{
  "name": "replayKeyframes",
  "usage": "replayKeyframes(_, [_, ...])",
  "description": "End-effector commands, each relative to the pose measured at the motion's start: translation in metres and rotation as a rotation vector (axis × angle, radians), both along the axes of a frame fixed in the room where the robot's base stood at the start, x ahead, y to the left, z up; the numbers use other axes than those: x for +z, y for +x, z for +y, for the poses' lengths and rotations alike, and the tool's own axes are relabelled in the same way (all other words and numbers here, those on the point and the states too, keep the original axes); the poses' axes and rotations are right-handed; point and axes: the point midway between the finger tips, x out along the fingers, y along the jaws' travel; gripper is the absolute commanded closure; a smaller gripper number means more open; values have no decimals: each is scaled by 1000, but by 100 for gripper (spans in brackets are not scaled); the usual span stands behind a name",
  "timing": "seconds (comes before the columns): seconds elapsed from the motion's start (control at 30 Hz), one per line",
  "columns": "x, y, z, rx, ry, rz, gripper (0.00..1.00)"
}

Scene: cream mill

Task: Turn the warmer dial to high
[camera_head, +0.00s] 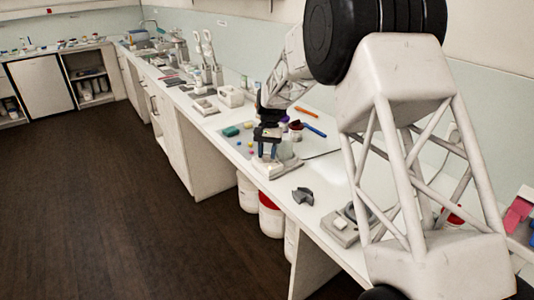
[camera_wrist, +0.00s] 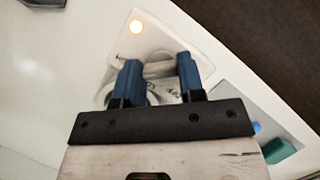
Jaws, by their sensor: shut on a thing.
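The warmer (camera_head: 282,169) is a low, pale unit near the front edge of the counter.
A teal block (camera_head: 231,131) and small coloured pieces lie on the counter left of the warmer. A blue-handled tool (camera_head: 314,130) lies behind it. A dark grey piece (camera_head: 302,195) sits to the right. The counter's front edge is close, with white buckets (camera_head: 271,216) below.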

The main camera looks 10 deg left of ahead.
Motion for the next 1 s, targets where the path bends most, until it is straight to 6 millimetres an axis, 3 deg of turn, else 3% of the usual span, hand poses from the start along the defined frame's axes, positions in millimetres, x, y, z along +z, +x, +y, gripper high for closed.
replayKeyframes(0.13, [1,0,0,0,0,0,88])
replayKeyframes(0.17, [1,0,0,1,0,-1,59])
replayKeyframes(0.3, [0,0,0,1,0,0,38])
replayKeyframes(0.67, [2,1,0,1,0,-1,38])
replayKeyframes(1.0, [28,12,0,1,0,-2,38])
